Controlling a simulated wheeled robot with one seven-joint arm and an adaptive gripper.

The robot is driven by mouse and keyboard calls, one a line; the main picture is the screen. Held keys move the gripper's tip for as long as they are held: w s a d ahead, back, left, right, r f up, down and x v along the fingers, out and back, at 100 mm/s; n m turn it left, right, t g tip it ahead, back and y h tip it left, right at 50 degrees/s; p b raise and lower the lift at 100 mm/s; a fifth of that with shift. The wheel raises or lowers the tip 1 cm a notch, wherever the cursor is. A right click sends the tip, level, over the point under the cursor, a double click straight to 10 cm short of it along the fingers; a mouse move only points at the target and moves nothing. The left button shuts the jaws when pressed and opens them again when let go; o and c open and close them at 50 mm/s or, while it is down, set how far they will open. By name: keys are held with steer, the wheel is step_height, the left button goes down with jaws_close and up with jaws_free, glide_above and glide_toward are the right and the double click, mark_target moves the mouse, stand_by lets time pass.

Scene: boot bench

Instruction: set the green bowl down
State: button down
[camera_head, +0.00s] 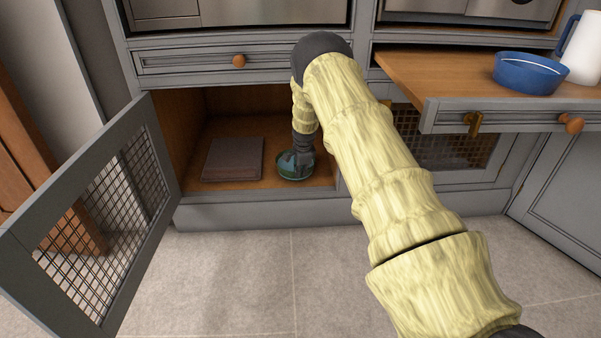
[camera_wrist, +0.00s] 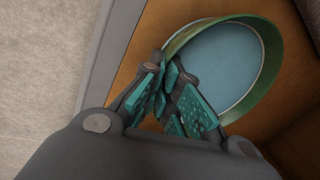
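The green bowl (camera_head: 291,176) is inside the open lower cabinet, at the right side of its wooden floor (camera_head: 258,180). It looks upright and at or very near the floor; contact underneath is hidden. In the wrist view the bowl (camera_wrist: 262,75) shows a green rim and a pale blue inside. My gripper (camera_head: 301,156) reaches in from above. In the wrist view my gripper (camera_wrist: 172,80) has its teal-padded fingers close together at the bowl's near rim, apparently pinching it. The fingers hide that part of the rim.
A mesh cabinet door (camera_head: 118,200) stands open at left. A flat brown-grey slab (camera_head: 233,159) lies left of the bowl. A drawer (camera_head: 238,61) is above the opening. At right, a pulled-out board (camera_head: 450,84) carries a blue bowl (camera_head: 528,76) and a white jug (camera_head: 583,50).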

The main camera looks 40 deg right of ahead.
steer(key=c, duration=1.6)
jaws_free()
steer(key=shift+c, duration=0.2)
steer(key=p+v, duration=0.4)
steer(key=v, duration=0.3)
steer(key=s+a+f+n+g, duration=0.1)
steer(key=s+a+f+n, duration=0.4)
steer(key=s+a+f, duration=0.55)
steer(key=s+a+f+n+g, duration=0.1)
steer(key=s+a+f+n, duration=0.3)
steer(key=s+a+f, duration=0.65)
steer(key=s+a+r+n, duration=0.1)
steer(key=s+a+n, duration=0.3)
steer(key=s, duration=0.7)
steer(key=s+a+r+n, duration=0.1)
steer(key=s+a+n, duration=0.3)
steer(key=s, duration=0.8)
steer(key=s+a+r+n, duration=0.2)
steer(key=s+a+n, duration=0.2)
steer(key=s, duration=0.8)
steer(key=a, duration=0.2)
steer(key=shift+a+y, duration=0.35)
steer(key=shift+y, duration=0.05)
